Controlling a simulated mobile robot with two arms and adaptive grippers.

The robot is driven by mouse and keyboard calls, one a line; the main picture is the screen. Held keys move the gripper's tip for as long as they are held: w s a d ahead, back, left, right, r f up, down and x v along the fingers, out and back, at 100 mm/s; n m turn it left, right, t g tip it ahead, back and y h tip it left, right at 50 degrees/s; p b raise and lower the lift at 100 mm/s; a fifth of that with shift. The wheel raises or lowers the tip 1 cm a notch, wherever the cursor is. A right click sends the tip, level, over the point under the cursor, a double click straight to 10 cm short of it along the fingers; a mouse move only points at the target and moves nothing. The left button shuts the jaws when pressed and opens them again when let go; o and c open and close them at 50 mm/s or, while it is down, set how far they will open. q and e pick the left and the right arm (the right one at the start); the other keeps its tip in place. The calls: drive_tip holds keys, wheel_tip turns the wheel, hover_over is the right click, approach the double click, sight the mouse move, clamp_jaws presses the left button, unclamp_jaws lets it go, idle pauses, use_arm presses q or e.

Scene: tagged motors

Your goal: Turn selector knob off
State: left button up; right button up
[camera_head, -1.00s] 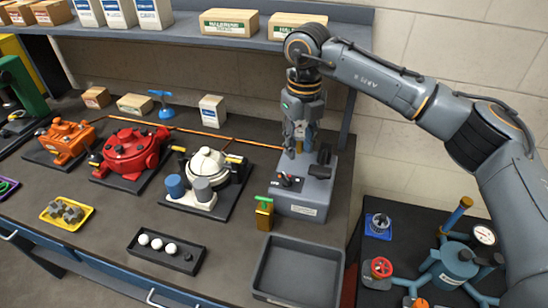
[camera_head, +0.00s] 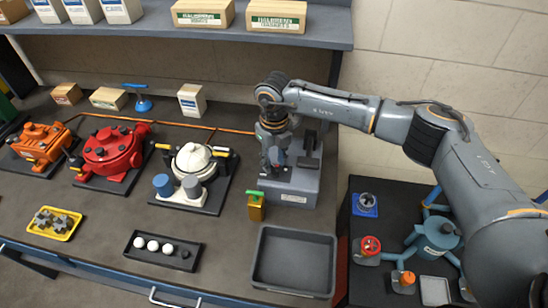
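A grey control box (camera_head: 298,187) stands at the right end of the bench. On its top are a small black and red control (camera_head: 282,173) and a black handle-like part (camera_head: 309,146); I cannot tell for sure which is the selector knob. My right gripper (camera_head: 272,162) points down over the left side of the box, close to the small control. Its fingertips are small and partly hidden, so I cannot tell whether they are open or touch the control. My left gripper is out of view.
An empty grey tray (camera_head: 292,286) lies in front of the box, and a small brass padlock-like block (camera_head: 256,208) stands at its left. White (camera_head: 193,158), red (camera_head: 112,150) and orange (camera_head: 40,143) motors stand further left. A shelf edge (camera_head: 215,37) runs above.

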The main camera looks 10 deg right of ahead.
drive_tip(key=shift+s+f, duration=0.1)
drive_tip(key=shift+f, duration=0.7)
drive_tip(key=shift+c, duration=0.6)
clamp_jaws()
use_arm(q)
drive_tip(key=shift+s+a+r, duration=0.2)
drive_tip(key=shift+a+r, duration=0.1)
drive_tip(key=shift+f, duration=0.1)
